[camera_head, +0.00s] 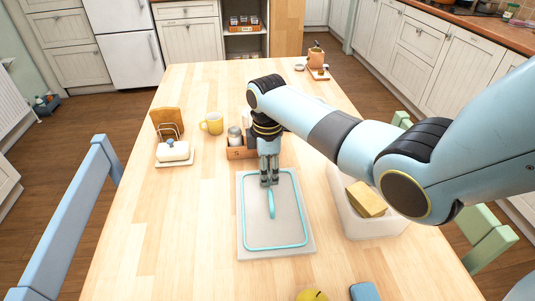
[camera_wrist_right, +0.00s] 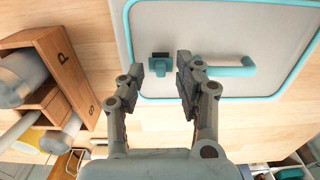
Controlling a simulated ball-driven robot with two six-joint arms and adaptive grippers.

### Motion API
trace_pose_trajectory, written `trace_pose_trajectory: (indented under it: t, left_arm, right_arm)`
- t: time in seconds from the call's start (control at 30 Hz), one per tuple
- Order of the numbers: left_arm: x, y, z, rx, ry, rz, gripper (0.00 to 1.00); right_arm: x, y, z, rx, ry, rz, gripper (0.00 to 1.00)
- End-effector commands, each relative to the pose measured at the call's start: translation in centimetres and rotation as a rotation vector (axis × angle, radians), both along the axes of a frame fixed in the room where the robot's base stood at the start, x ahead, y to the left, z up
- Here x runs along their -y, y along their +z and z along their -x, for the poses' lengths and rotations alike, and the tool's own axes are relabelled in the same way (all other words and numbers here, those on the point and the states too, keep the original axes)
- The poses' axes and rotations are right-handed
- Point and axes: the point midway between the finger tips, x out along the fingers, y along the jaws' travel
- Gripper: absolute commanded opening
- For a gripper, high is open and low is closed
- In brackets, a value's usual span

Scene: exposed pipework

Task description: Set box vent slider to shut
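A flat grey lid (camera_head: 292,237) with a teal rim lies on the table in the head view; it also fills the upper right of the wrist view (camera_wrist_right: 290,30). A teal bar handle (camera_head: 271,206) is on it. In the wrist view, a small teal slider knob (camera_wrist_right: 160,67) sits by a dark slot, near the handle (camera_wrist_right: 235,68). My right gripper (camera_head: 269,181) points down at the lid's far part. In the wrist view its fingers (camera_wrist_right: 160,74) are open, and the knob shows between the tips. I cannot tell whether they touch it. My left gripper is out of view.
An open pale container (camera_head: 372,228) holding a yellow-brown block (camera_head: 366,199) stands right of the lid. A wooden shaker caddy (camera_head: 236,153), a yellow mug (camera_head: 212,124) and a butter dish (camera_head: 173,154) are behind. A yellow fruit (camera_head: 312,295) and a blue item (camera_head: 364,291) lie in front.

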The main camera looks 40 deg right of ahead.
Motion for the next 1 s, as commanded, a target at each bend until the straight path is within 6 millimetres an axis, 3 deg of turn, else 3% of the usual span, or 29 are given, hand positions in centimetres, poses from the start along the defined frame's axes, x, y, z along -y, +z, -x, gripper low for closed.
trace_pose_trajectory:
  t: [0.3,0.5,0.87,1.0]
  left_arm:
    - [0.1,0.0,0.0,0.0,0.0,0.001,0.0]
    - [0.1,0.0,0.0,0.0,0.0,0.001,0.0]
    - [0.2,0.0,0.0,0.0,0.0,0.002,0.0]
    - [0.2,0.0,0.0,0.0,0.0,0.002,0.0]
  right_arm:
    - [0.0,7.0,-0.1,0.004,0.001,0.001,0.35]
    - [0.1,9.9,0.0,0.002,0.001,0.001,0.35]
    - [0.0,10.7,0.0,-0.001,0.001,0.001,0.35]
    - [-0.9,11.1,-0.3,0.018,-0.022,-0.041,0.18]
